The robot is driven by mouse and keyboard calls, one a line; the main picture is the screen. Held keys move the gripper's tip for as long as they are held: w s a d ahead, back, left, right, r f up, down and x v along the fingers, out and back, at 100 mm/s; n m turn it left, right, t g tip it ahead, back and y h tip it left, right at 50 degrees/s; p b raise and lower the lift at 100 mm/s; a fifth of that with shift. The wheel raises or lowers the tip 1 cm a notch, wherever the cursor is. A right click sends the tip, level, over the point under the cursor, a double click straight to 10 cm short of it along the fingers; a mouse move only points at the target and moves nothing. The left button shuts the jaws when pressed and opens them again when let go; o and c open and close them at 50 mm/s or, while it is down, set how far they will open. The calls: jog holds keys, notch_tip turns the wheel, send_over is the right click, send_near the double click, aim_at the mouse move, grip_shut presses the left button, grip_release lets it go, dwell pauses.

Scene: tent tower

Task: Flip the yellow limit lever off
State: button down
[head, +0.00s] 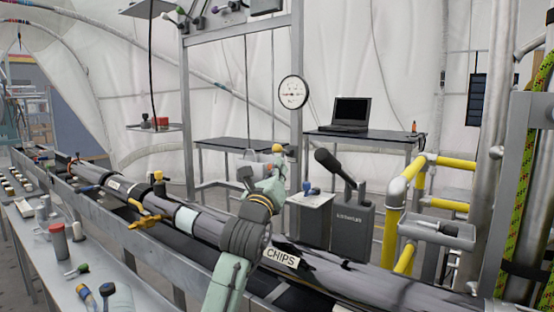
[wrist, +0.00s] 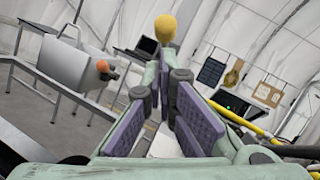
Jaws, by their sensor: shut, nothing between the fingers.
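A yellow ball knob (head: 277,148), which looks like the top of the limit lever, shows just above my gripper in the head view. In the wrist view the yellow knob (wrist: 165,27) is straight beyond the fingertips. Its stem and base are hidden behind my fingers, so I cannot tell the lever's tilt or whether it is touched. My gripper (head: 275,182) is shut and empty, above the long dark pipe. In the wrist view the purple-padded fingers of my gripper (wrist: 168,78) point toward the knob.
The dark pipe (head: 200,222) with a "CHIPS" label runs beneath my arm. A large black lever (head: 335,170) stands on a grey box to the right. Yellow rails (head: 392,215) stand further right. A grey box (wrist: 62,65) with an orange knob is at left in the wrist view.

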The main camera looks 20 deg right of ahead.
jog(key=shift+w+r, duration=0.3)
jog(key=shift+r, duration=0.05)
jog(key=shift+s, duration=0.1)
jog(key=shift+r+g, duration=0.3)
jog(key=shift+g, duration=0.1)
